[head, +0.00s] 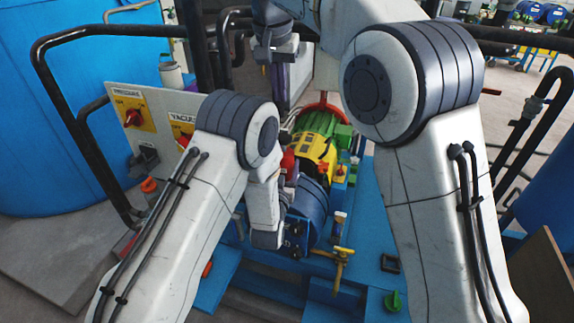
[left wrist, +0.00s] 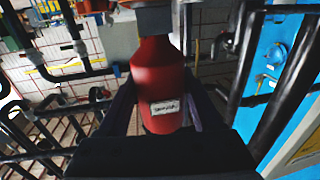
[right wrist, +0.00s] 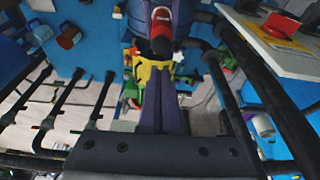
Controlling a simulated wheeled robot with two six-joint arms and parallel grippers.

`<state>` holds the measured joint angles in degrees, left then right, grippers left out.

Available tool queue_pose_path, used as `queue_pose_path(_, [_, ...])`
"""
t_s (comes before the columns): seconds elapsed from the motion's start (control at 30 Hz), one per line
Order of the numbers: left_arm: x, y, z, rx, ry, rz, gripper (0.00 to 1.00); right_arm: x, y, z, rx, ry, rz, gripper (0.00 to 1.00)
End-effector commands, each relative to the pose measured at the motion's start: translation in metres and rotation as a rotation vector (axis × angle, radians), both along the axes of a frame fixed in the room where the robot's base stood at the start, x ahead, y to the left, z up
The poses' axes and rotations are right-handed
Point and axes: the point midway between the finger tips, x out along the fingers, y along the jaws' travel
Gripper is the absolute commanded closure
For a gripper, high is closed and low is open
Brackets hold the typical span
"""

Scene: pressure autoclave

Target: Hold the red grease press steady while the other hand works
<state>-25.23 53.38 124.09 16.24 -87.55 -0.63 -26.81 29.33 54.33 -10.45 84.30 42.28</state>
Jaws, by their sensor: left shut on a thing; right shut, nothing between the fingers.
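The red grease press (left wrist: 158,82) fills the middle of the left wrist view, a red bottle-like body with a small pale label. My left gripper (left wrist: 165,112) is shut on it, one dark finger along each side. In the head view a small part of the red press (head: 288,160) shows beside the yellow and green machinery, mostly hidden by my left wrist. My right gripper (right wrist: 163,88) is shut and empty, its fingertips pointing at the machinery. In the head view the right gripper (head: 277,88) hangs at upper centre, apart from the press. A red thing with a dark tip also shows ahead of the right fingers.
A panel (head: 110,93) with pressure and vacuum switches stands at left, before a big blue tank (head: 60,120). Bent black rails (head: 70,130) flank the work area. Yellow casing (head: 316,150) and a blue motor (head: 308,210) sit in the middle. The blue base (head: 370,240) has bare room at right.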

Motion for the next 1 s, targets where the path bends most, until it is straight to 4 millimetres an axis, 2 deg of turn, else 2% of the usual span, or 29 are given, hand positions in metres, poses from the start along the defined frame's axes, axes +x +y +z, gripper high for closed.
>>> queue_pose_path(0.17, [0.0, 0.0, 0.002, -0.002, -0.005, 0.0, 1.0, -0.001, -0.014, -0.011, 0.036, 0.069, 0.195, 1.0])
queue_pose_path(0.47, [0.0, 0.0, 0.002, -0.002, -0.004, 0.0, 1.0, -0.004, -0.038, -0.023, 0.182, 0.086, 0.705, 1.0])
queue_pose_path(0.67, [0.0, 0.0, 0.002, -0.002, -0.004, 0.0, 1.0, -0.002, -0.054, -0.022, 0.272, -0.032, 1.017, 1.0])
queue_pose_path(0.8, [0.0, 0.0, 0.002, -0.002, -0.004, 0.0, 1.0, 0.001, -0.067, -0.017, 0.304, -0.171, 1.209, 1.0])
queue_pose_path(1.0, [0.0, 0.0, 0.002, -0.002, -0.004, 0.0, 1.0, 0.007, -0.082, -0.008, 0.293, -0.366, 1.395, 1.0])
